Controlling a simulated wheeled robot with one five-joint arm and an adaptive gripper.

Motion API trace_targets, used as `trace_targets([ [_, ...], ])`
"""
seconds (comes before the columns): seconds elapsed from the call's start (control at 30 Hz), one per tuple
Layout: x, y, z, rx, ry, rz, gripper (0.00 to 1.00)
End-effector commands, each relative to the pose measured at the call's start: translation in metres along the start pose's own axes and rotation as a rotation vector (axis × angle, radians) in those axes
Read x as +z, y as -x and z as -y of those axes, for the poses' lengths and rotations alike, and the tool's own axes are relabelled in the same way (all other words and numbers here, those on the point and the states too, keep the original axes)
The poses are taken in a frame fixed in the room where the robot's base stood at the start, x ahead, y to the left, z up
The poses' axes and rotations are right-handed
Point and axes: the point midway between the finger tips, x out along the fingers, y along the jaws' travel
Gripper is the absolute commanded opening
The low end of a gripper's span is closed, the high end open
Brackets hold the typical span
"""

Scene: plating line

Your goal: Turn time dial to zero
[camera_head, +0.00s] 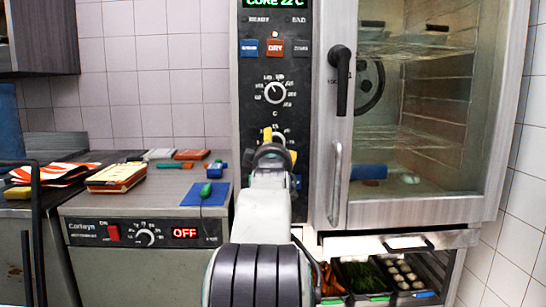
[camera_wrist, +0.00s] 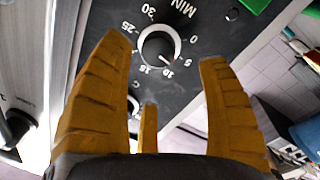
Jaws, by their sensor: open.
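The time dial (camera_wrist: 158,48) is a round dark knob with a pale rim on the black panel, seen in the wrist view. Its printed scale reads MIN, 0, 5, 10, 15, 25 and 30. The light pointer mark on the knob faces the lower right, near 10. My gripper (camera_wrist: 165,52) has yellow ridged fingers, spread open with the dial in the gap between them. I cannot tell if any finger touches the knob. In the head view, my gripper (camera_head: 279,146) is at the oven's control panel (camera_head: 243,130) and hides most of the time dial.
A temperature dial (camera_head: 275,92) and blue, red and grey mode buttons (camera_head: 275,48) are above my gripper. The oven door handle (camera_head: 340,80) is to the right. A counter unit (camera_head: 145,235) with its own knob and OFF display stands left.

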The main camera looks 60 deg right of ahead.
Motion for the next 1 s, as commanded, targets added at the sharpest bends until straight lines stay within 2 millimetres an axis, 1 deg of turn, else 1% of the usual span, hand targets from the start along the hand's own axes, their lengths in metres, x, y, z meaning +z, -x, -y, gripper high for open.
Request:
trace_targets([
  [0.03, -0.001, 0.008, -0.001, 0.001, 0.000, -0.002, 0.69],
  [0.2, -0.001, 0.029, -0.001, 0.001, 0.000, -0.002, 0.69],
  [0.4, -0.001, 0.046, 0.000, 0.000, 0.000, -0.001, 0.69],
  [0.6, 0.000, 0.053, 0.000, 0.000, 0.000, -0.001, 0.69],
  [0.93, -0.001, 0.054, 0.000, 0.000, 0.000, -0.001, 0.70],
  [1.0, -0.002, 0.054, -0.001, 0.001, 0.000, -0.002, 0.68],
])
